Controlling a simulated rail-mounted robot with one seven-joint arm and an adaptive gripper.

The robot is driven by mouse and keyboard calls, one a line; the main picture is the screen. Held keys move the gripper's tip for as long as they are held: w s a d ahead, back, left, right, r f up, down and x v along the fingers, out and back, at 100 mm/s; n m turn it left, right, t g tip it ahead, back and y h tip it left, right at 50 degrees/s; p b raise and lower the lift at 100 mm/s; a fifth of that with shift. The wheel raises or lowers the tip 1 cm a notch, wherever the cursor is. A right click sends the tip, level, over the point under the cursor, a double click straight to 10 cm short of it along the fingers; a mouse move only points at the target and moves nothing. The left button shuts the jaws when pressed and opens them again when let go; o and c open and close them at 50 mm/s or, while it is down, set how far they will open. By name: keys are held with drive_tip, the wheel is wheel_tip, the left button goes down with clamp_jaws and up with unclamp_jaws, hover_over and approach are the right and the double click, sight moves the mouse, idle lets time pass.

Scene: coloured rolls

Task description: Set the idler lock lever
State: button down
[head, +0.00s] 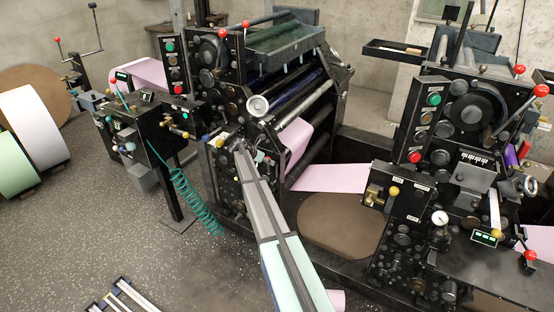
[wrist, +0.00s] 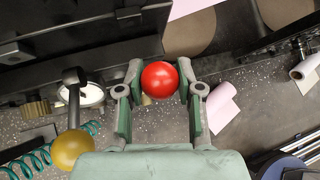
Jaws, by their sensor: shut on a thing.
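My gripper (wrist: 160,84) is shut on a red ball knob (wrist: 159,78) in the wrist view, with one green-grey finger on each side of it. The knob is likely the end of the idler lock lever, but its shaft and any label are hidden. In the head view my arm reaches to the side plate of the middle press (head: 232,185), and my gripper (head: 237,143) is at its upper part. The red knob cannot be made out there.
A yellow ball lever (wrist: 72,150) stands left of my gripper in the wrist view, close to it. A pink web (head: 330,178) runs right to the other press (head: 405,215).

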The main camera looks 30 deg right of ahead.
drive_tip(key=shift+w+d+r, duration=0.1)
drive_tip(key=shift+w+d, duration=0.35)
drive_tip(key=shift+d, duration=0.4)
drive_tip(key=c, duration=0.7)
unclamp_jaws()
drive_tip(key=shift+d, duration=0.1)
drive_tip(key=shift+c, duration=0.2)
drive_tip(key=v, duration=1.2)
drive_tip(key=shift+s, duration=0.1)
